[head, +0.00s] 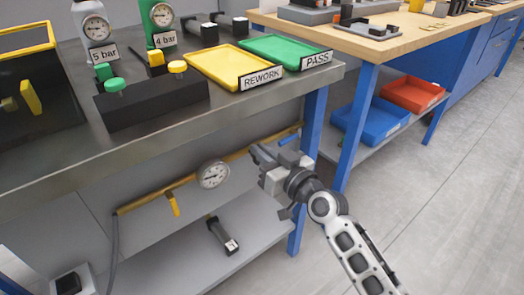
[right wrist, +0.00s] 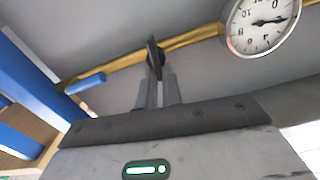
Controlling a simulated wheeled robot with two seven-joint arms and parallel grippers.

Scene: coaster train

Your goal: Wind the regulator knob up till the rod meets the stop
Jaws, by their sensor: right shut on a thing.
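A brass pipe (head: 140,202) runs under the bench with a round white gauge (head: 213,174) on it. My right gripper (head: 262,154) is at this pipe, right of the gauge. In the right wrist view my right gripper (right wrist: 157,85) is shut on a dark knob (right wrist: 154,52) that stands in front of the pipe. The gauge (right wrist: 262,22) shows at the upper right there. In the head view the knob is hidden by the gripper. I cannot make out the rod or the stop. My left gripper is not in view.
A blue handle (head: 289,138) is on the pipe's right end, near the blue bench leg (head: 311,140). A yellow lever (head: 173,205) hangs left of the gauge. A dark cylinder (head: 222,235) lies on the lower shelf. The bench top (head: 60,150) overhangs the pipe.

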